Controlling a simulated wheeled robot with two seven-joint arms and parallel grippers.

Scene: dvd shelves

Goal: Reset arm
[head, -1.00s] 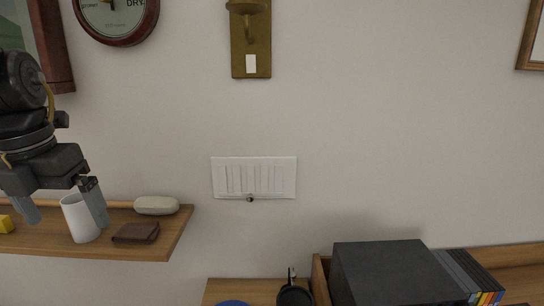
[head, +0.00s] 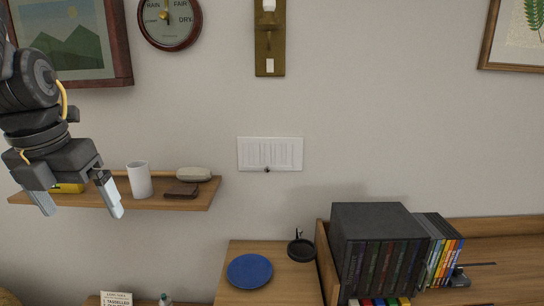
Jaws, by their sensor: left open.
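My left gripper (head: 82,204) hangs in from the left side of the head view. Its two fingers are apart and point down, with nothing between them. It is in front of a small wooden wall shelf (head: 205,198) and overlaps its left part. On that shelf stand a white cup (head: 139,180), a brown wallet (head: 181,191), a pale oblong case (head: 194,174) and a yellow thing (head: 68,188) partly hidden by the gripper. My right gripper is not in view.
At lower right a black box set (head: 380,250) and upright DVDs (head: 440,245) stand on a wooden shelf (head: 500,228). A blue plate (head: 249,271) and black dish (head: 300,250) lie on a lower wooden top. A white vent (head: 270,154) is on the wall.

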